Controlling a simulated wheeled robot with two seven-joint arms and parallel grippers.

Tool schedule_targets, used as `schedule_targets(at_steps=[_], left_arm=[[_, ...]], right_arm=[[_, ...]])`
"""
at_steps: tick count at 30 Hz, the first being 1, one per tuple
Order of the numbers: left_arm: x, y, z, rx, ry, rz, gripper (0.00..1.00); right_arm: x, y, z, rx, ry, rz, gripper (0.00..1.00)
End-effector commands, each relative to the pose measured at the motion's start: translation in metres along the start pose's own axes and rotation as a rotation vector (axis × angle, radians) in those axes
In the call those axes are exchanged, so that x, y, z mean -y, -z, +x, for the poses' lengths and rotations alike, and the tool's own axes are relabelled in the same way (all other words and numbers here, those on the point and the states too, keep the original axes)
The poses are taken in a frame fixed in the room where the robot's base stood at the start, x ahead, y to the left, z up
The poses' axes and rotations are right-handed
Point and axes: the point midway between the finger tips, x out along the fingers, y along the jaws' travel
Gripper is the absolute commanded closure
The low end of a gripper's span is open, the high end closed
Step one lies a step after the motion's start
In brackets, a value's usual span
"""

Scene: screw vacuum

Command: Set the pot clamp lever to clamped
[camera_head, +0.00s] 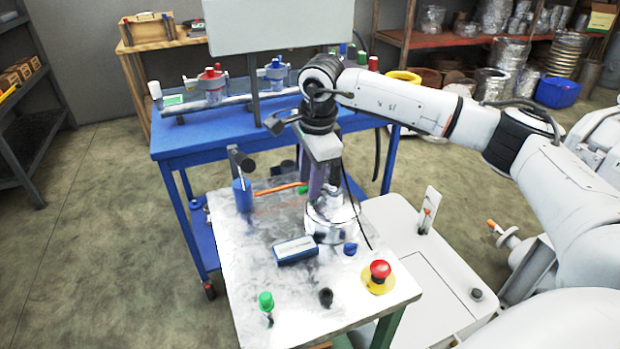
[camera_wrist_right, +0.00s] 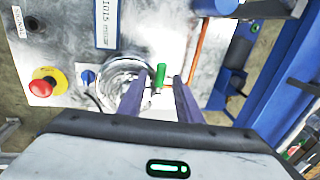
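The pot clamp lever has a green grip, seen in the right wrist view (camera_wrist_right: 160,75) and as a small green patch in the head view (camera_head: 303,189). It sits beside a round, shiny metal-and-clear pot (camera_head: 333,217), which also shows in the right wrist view (camera_wrist_right: 118,78). My right gripper (camera_wrist_right: 160,80) is open, its two purple fingers on either side of the green grip with visible gaps. In the head view the gripper (camera_head: 318,185) points down over the pot's far side and partly hides the lever. My left gripper is not in view.
The metal worktop (camera_head: 250,310) carries a red emergency button (camera_head: 379,271), a blue-framed display (camera_head: 296,250), a green knob (camera_head: 265,301), a black knob (camera_head: 326,297) and a blue cylinder (camera_head: 242,195). An orange rod (camera_head: 280,188) lies beyond. A blue bench (camera_head: 200,140) stands behind.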

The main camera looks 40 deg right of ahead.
Motion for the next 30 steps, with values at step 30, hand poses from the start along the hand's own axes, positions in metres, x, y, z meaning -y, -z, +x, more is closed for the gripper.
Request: schedule_targets(at_steps=[30], left_arm=[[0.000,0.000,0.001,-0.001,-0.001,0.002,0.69]], right_arm=[[0.000,0.000,-0.103,0.000,-0.001,0.000,0.68]])
